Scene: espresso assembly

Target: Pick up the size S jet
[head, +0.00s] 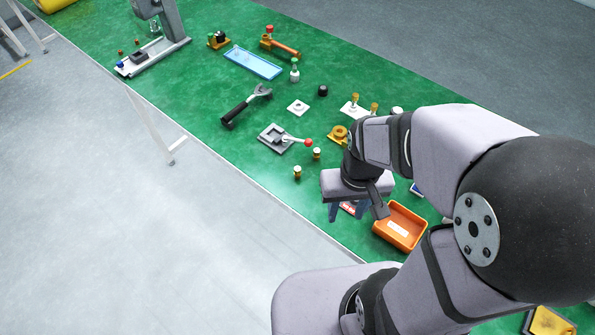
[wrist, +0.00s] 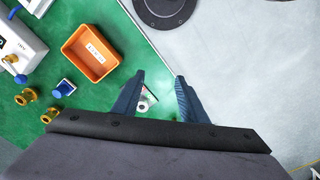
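My gripper (wrist: 160,79) is open, its two blue fingers apart with nothing held between them. In the wrist view, a small silvery part (wrist: 146,103) lies between the fingers, close to the left one and partly hidden by it. It may be the size S jet; no size mark is legible. In the head view, my gripper (head: 346,213) points down over the front edge area of the green table, above a small red-and-white patch (head: 348,207). The part between the fingers cannot be made out there.
An orange bin (head: 400,227) with a white label stands to the right of my gripper; it also shows in the wrist view (wrist: 91,54). Small brass parts (head: 297,172) stand to the left. A grey fixture (head: 275,138) with a red-knobbed lever and a wrench (head: 246,105) lie farther off.

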